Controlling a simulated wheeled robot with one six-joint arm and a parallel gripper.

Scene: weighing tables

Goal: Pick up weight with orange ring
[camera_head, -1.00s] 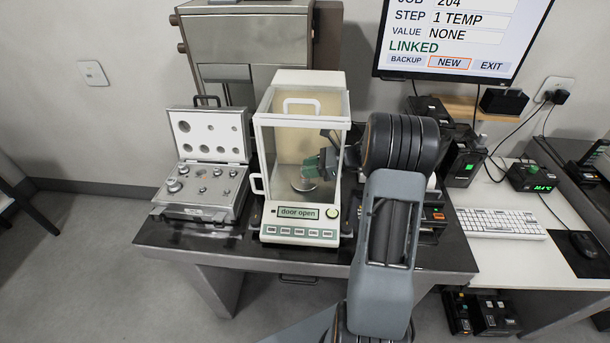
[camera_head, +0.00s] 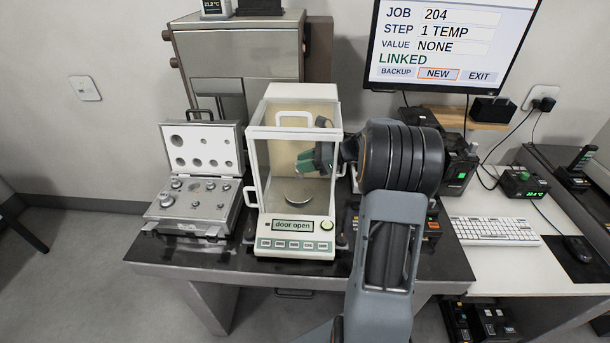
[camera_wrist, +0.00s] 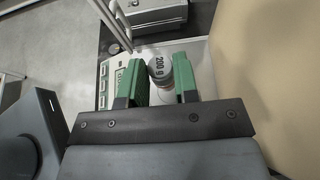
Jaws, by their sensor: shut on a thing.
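My gripper (camera_head: 304,161) is inside the glass chamber of the balance (camera_head: 293,238), above the round weighing pan (camera_head: 300,199) and apart from it. Its green fingers reach in from the right. In the wrist view, the fingers (camera_wrist: 156,72) are shut on a grey metal weight (camera_wrist: 160,68) marked "200 g". No orange ring shows on the visible part of this weight. The weight is not clear in the head view. The pan looks bare. The balance display reads "door open".
An open weight case (camera_head: 197,205) with several metal weights stands left of the balance. The chamber's glass walls and frame are close around my gripper. A monitor (camera_head: 445,50) hangs at the back right, above a keyboard (camera_head: 495,230).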

